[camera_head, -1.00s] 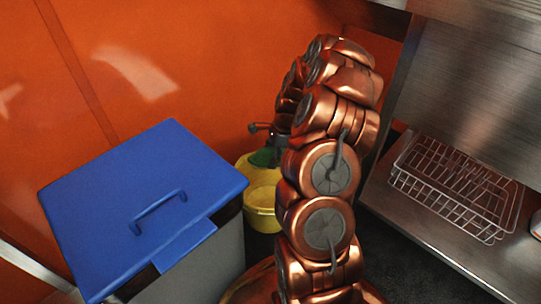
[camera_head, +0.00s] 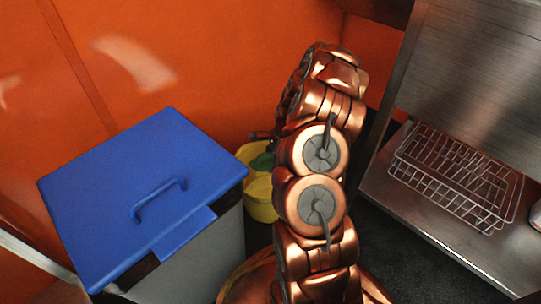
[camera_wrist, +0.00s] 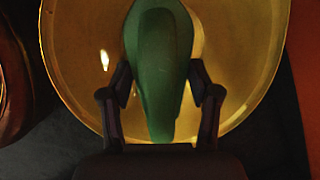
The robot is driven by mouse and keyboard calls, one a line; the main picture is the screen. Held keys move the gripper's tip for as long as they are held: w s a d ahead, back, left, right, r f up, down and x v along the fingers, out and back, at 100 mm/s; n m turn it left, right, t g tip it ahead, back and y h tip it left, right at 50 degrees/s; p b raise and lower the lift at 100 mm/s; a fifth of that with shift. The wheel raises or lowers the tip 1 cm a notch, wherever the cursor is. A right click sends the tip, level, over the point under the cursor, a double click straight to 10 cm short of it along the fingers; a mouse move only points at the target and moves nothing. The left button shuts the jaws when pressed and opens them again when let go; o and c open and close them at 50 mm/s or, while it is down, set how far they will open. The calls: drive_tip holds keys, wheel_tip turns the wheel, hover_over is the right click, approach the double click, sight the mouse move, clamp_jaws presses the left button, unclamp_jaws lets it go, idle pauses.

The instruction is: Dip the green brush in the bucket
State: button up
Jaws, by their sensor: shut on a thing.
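The green brush (camera_head: 263,161) is in my gripper and shows at the mouth of the yellow bucket (camera_head: 260,207) in the head view, left of my arm. In the wrist view the brush (camera_wrist: 160,50) lies lengthwise between the two fingers of my gripper (camera_wrist: 160,76), which is shut on it. The bucket's round inside (camera_wrist: 255,50) lies behind the brush in that view. The brush's far end is hidden, so I cannot tell how deep it reaches or whether it touches anything in the bucket. My arm hides the bucket's right side in the head view.
A grey bin with a blue lid (camera_head: 110,200) and handle stands close left of the bucket. An orange wall (camera_head: 210,60) rises behind. A steel shelf (camera_head: 400,225) with a wire basket (camera_head: 455,175) is on the right, with dark floor between it and my arm.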

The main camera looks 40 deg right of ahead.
drive_tip(key=shift+f+p, duration=0.35)
drive_tip(key=shift+f, duration=1.65)
drive_tip(key=shift+r+p, duration=5.95)
drive_tip(key=shift+r, duration=0.35)
drive_tip(key=shift+r+p, duration=1.9)
drive_tip(key=shift+r, duration=0.1)
